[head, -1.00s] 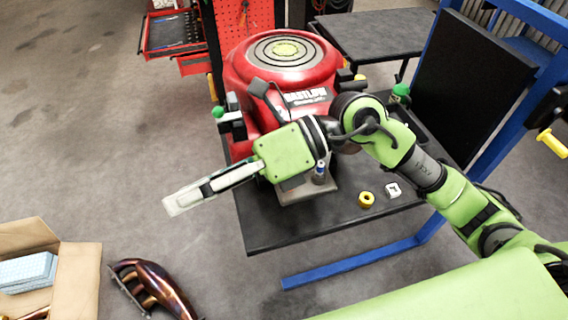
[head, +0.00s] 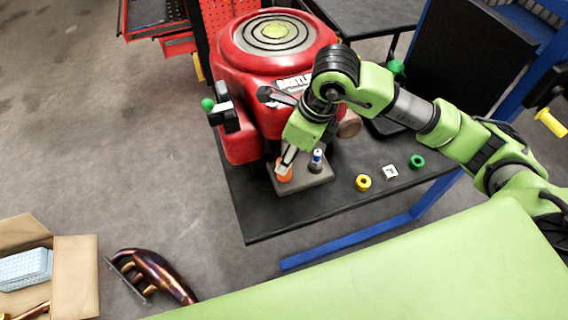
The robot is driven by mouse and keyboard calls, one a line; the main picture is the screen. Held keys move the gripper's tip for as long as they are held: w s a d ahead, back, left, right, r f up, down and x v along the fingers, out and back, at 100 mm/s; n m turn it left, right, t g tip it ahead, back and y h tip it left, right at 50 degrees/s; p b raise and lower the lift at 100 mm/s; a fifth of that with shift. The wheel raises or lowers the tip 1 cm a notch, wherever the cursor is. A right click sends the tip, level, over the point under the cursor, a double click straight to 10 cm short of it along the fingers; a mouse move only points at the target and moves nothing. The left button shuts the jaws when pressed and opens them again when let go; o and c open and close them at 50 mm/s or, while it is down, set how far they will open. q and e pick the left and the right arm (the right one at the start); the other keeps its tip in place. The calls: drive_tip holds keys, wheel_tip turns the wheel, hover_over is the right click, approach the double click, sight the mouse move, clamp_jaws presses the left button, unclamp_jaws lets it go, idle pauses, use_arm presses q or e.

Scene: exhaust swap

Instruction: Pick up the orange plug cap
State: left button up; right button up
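The orange plug cap (head: 284,175) is at the left side of a grey block (head: 312,186) on the black table. My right gripper (head: 286,163) points down at the cap, with its fingertips at the cap's top. They partly cover it, and I cannot tell whether the fingers have closed on it. My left gripper is not in view.
A blue-and-white capped bottle-like piece (head: 317,160) stands on the block just right of the gripper. A red engine (head: 245,80) rises behind. A yellow ring (head: 363,182), a white square piece (head: 390,172) and a green ring (head: 416,161) lie on the table (head: 300,217).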

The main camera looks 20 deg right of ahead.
drive_tip(key=shift+a+f, duration=0.1)
drive_tip(key=shift+f, duration=0.3)
drive_tip(key=p+x, duration=0.2)
drive_tip(key=x, duration=0.2)
drive_tip(key=shift+f, duration=0.35)
drive_tip(key=shift+a+f, duration=0.1)
drive_tip(key=shift+f, duration=0.25)
clamp_jaws()
